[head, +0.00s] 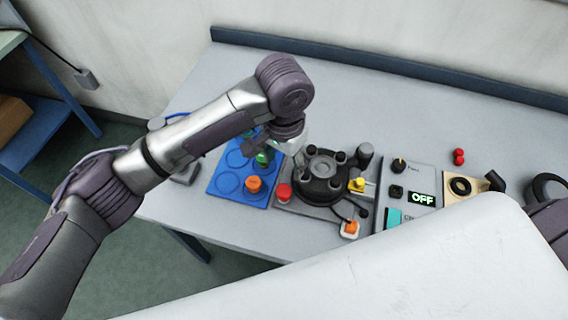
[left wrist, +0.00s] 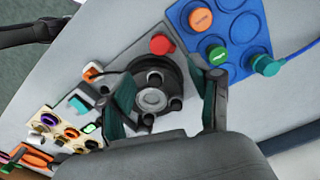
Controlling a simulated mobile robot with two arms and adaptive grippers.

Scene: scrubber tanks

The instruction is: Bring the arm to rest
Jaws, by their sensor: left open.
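My left arm (head: 190,140) reaches in from the left over the bench, its wrist bent down. In the head view the left gripper is mostly hidden behind the wrist. In the left wrist view its two dark fingers stand well apart, so the left gripper (left wrist: 167,98) is open, with nothing between the fingertips. It is above the black round device (head: 322,178), which also shows beyond the fingers in the left wrist view (left wrist: 151,97). I cannot make out my right gripper.
A blue tray (head: 216,185) with orange and green capped pieces lies left of the device. A red knob (head: 284,192) sits beside it. To the right is a control box (head: 408,180) reading OFF. The back of the bench (head: 330,90) is clear.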

